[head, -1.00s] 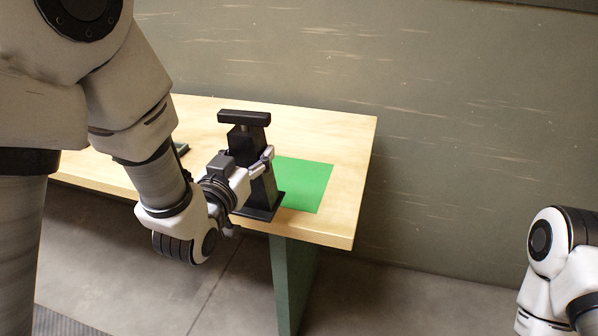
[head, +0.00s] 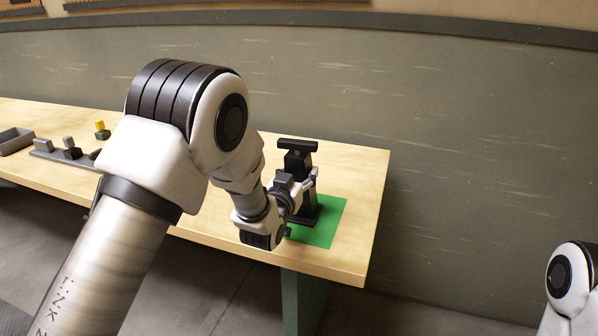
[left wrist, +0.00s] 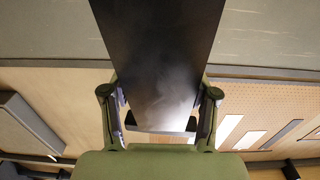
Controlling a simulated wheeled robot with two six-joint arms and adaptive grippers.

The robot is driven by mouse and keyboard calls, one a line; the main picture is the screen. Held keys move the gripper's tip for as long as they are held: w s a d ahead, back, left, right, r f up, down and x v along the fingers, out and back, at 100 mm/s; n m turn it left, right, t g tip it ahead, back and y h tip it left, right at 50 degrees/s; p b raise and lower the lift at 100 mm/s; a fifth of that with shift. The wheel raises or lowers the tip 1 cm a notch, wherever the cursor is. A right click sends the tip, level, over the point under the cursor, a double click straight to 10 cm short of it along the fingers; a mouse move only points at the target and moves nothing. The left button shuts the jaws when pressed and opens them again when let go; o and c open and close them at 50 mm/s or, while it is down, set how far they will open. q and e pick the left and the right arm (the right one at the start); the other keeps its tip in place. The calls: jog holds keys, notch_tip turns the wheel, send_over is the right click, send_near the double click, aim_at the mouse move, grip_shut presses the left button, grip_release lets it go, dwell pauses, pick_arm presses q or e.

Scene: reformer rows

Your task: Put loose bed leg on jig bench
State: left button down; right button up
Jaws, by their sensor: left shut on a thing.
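The bed leg (head: 297,163) is a black upright post with a flat crossbar on top and a wider foot plate. My left gripper (head: 306,185) is shut on its middle, from the front. In the left wrist view the dark leg (left wrist: 158,50) fills the space between the two fingers (left wrist: 160,112). The leg's foot is over the green patch (head: 328,228) on the wooden jig bench (head: 355,185); I cannot tell whether it touches. The leg looks about upright. My right gripper is out of view.
At the bench's left are a grey tray (head: 14,141), a yellow-topped piece (head: 101,130) and a grey fixture with dark knobs (head: 72,150). The bench's right end is clear. A grey-green wall (head: 480,130) stands behind it.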

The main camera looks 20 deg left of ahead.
pick_arm(q)
jog(key=shift+c, duration=1.4)
grip_release()
jog(key=shift+s, duration=0.1)
jog(key=shift+r, duration=0.15)
jog(key=s+b, duration=0.1)
jog(key=s, duration=1.1)
jog(key=shift+a, duration=0.2)
